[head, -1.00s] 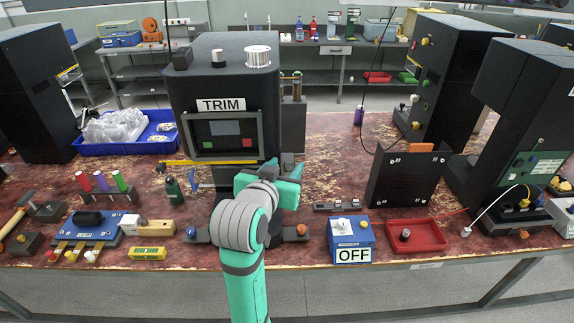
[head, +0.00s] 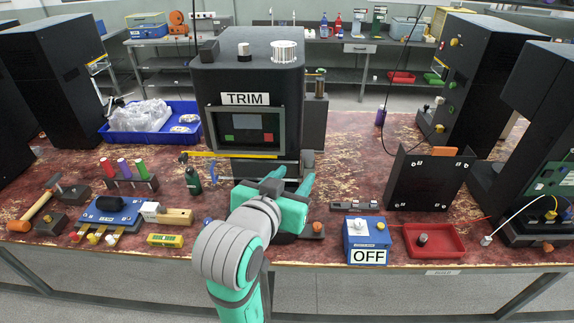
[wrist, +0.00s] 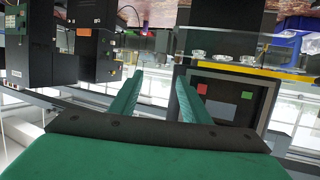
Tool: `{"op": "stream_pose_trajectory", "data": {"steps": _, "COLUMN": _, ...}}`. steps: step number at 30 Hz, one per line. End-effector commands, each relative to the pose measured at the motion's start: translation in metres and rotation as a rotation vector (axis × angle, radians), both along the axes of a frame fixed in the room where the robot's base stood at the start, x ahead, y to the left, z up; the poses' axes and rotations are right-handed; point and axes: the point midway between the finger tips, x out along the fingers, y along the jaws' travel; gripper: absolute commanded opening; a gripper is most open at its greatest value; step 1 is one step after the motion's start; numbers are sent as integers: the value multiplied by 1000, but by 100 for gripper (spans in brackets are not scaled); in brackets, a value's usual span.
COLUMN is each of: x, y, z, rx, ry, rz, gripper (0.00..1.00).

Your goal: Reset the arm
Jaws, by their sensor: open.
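My gripper (head: 290,184) is at the end of my green and grey arm, in front of the black machine with the TRIM label (head: 245,98). Its two green fingers point toward the machine, spread apart with nothing seen between them. In the wrist view my gripper (wrist: 155,85) shows both fingers apart, with the machine's screen frame (wrist: 225,98) just beyond the right-hand finger. The wrist picture is upside down. The arm hides part of the machine's base and the bench below it.
A blue box with an OFF label (head: 367,235) and a red tray (head: 434,252) stand right of my arm. A blue fixture (head: 110,215), a hammer (head: 38,208) and a green bottle (head: 193,180) are on the left. A black panel (head: 400,185) stands at the right.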

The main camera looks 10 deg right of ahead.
Motion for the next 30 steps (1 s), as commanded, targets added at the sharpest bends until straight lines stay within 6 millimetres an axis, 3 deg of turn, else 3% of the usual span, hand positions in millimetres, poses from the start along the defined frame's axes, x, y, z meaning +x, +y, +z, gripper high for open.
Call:
{"op": "stream_pose_trajectory", "data": {"steps": 5, "x": 0, "y": 0, "z": -3, "rx": -4, "ry": 3, "rz": 1, "gripper": 43}}
{"op": "stream_pose_trajectory", "data": {"steps": 10, "x": 4, "y": 2, "z": -26, "rx": -53, "ry": 20, "rz": 30, "gripper": 43}}
{"op": "stream_pose_trajectory", "data": {"steps": 20, "x": 3, "y": 17, "z": -110, "rx": -194, "ry": 52, "rz": 163, "gripper": 43}}
{"op": "stream_pose_trajectory", "data": {"steps": 30, "x": -26, "y": 45, "z": -196, "rx": -268, "ry": 63, "rz": 322, "gripper": 43}}
